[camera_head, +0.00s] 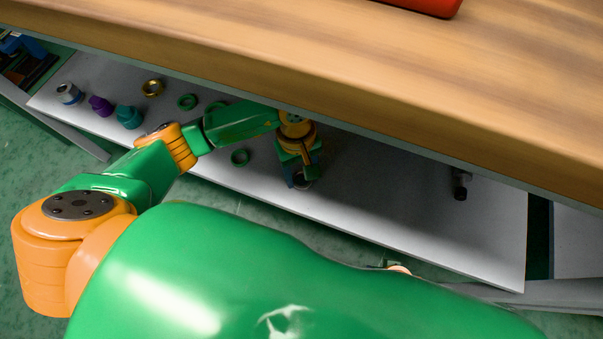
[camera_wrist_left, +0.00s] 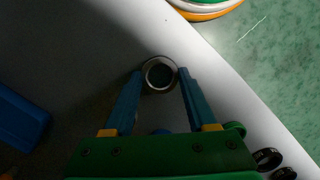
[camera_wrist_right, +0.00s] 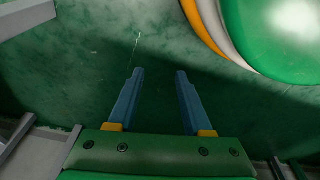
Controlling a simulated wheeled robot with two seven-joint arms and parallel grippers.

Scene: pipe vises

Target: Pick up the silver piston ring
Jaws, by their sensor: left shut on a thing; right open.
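The silver piston ring (camera_wrist_left: 159,75) shows in the left wrist view as a round metal ring with a dark centre, between the two blue fingertips. My left gripper (camera_wrist_left: 158,77) is shut on it, one finger on each side. In the head view my left gripper (camera_head: 299,183) reaches down under the tabletop to the grey shelf, with the ring (camera_head: 304,174) partly hidden at its tips. I cannot tell whether the ring touches the shelf. My right gripper (camera_wrist_right: 159,73) is open and empty above the green floor.
The wooden tabletop (camera_head: 330,75) overhangs the grey shelf (camera_head: 390,215). A dark piece (camera_head: 460,184) stands at right; shelf between is clear.

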